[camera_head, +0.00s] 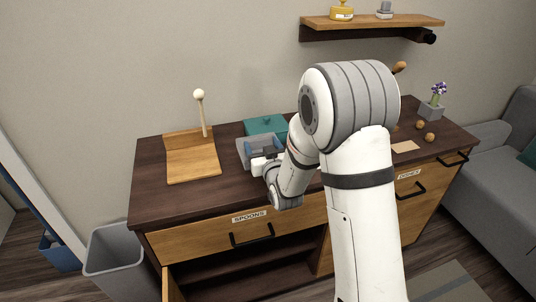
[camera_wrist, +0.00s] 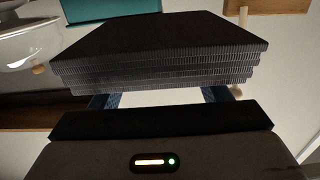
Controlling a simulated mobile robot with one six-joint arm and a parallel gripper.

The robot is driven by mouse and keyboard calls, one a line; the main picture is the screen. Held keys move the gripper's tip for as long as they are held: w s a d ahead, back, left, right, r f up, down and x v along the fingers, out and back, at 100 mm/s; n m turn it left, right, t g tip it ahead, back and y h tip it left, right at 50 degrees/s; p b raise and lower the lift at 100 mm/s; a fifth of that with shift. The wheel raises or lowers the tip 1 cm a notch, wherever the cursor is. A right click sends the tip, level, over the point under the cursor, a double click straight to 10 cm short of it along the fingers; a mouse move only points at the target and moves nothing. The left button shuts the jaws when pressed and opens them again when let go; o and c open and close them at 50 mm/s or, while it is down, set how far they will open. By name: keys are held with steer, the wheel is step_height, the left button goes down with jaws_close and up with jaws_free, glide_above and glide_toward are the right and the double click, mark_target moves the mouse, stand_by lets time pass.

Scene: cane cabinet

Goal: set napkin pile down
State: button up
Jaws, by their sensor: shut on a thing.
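The napkin pile (camera_wrist: 160,50) is a dark, square stack of several thin layers with ridged edges, large in the wrist view. My gripper (camera_wrist: 157,100) is shut on it; the blue finger parts show beneath the pile at both sides. Whether the pile touches anything below cannot be told.
A teal box (camera_head: 264,125) stands behind the grey tray. A wooden board with a stand (camera_head: 192,160) is to the left. Dark bare cabinet top (camera_head: 165,205) lies in front of the board. Small round items (camera_head: 429,138) and a flower pot (camera_head: 431,111) are at right.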

steer(key=shift+s+a+f, duration=0.1)
steer(key=shift+f, duration=2.15)
steer(key=shift+f, duration=0.2)
steer(key=o, duration=1)
steer(key=shift+r, duration=0.15)
steer(key=shift+s+r, duration=0.1)
steer(key=v, duration=0.9)
steer(key=shift+s+r, duration=0.15)
steer(key=shift+r, duration=0.1)
steer(key=shift+s+d+f+p, duration=0.15)
steer(key=shift+d+p, duration=0.1)
steer(key=shift+p, duration=1)
